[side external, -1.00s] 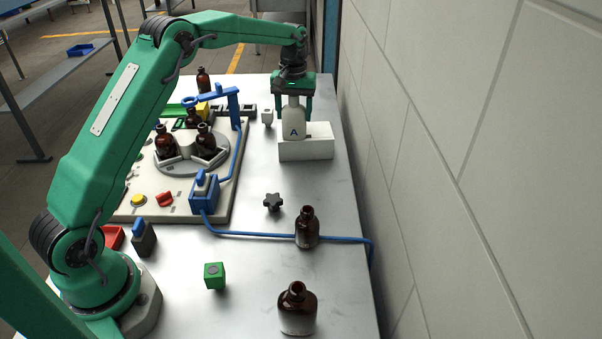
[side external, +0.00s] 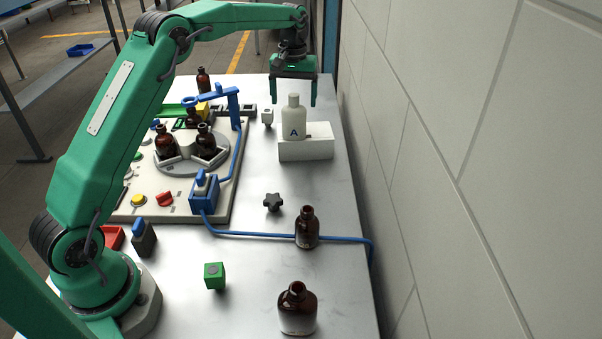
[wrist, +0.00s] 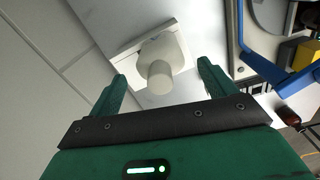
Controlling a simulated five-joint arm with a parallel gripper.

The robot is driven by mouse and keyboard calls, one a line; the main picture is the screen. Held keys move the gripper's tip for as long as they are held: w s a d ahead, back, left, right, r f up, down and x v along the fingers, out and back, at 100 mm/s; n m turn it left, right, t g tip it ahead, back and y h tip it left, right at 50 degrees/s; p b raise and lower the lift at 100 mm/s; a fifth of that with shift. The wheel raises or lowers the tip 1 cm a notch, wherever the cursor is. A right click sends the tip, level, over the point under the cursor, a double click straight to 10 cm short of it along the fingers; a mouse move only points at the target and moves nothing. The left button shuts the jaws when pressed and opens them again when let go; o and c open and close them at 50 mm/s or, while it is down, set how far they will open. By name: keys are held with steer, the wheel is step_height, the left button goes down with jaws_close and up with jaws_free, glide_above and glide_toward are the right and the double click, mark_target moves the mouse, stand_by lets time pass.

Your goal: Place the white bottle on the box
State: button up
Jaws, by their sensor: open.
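The white bottle (side external: 294,120), marked with a blue A, stands upright on the white box (side external: 306,150) at the far right of the table. In the wrist view the bottle (wrist: 160,66) shows from above, with the box (wrist: 183,32) around its base. My gripper (side external: 294,98) is open above the bottle, with its fingers apart on either side near cap height. It also shows in the wrist view (wrist: 161,75), with nothing held between the fingers.
Amber bottles (side external: 306,228) (side external: 298,310) stand in the right front area, and more sit on the round turntable (side external: 192,167). A blue cable (side external: 262,235) crosses the table. A wall (side external: 440,150) runs close along the right. Bare table lies between the box and the black knob (side external: 273,202).

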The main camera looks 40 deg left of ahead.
step_height(320, 180, up, 8)
steer(key=shift+f, duration=0.15)
stand_by(0.6)
steer(key=shift+s+d+r, duration=0.25)
steer(key=shift+s+r, duration=0.1)
steer(key=shift+r, duration=0.2)
steer(key=s+d+r+m+t, duration=0.1)
steer(key=s+d+r+m, duration=0.2)
steer(key=s, duration=0.5)
steer(key=s+d+r+m+t, duration=0.1)
steer(key=s+d+r+t, duration=0.15)
steer(key=s+r, duration=0.4)
steer(key=s+d+f+m, duration=0.1)
steer(key=s+f, duration=0.2)
steer(key=s, duration=0.4)
steer(key=s+d+f+m+t, duration=0.1)
steer(key=s+d+f, duration=0.1)
steer(key=s+f, duration=0.2)
steer(key=s+d+f+m+t, duration=0.1)
steer(key=s+f, duration=0.2)
steer(key=s, duration=0.7)
steer(key=shift+d+f, duration=0.3)
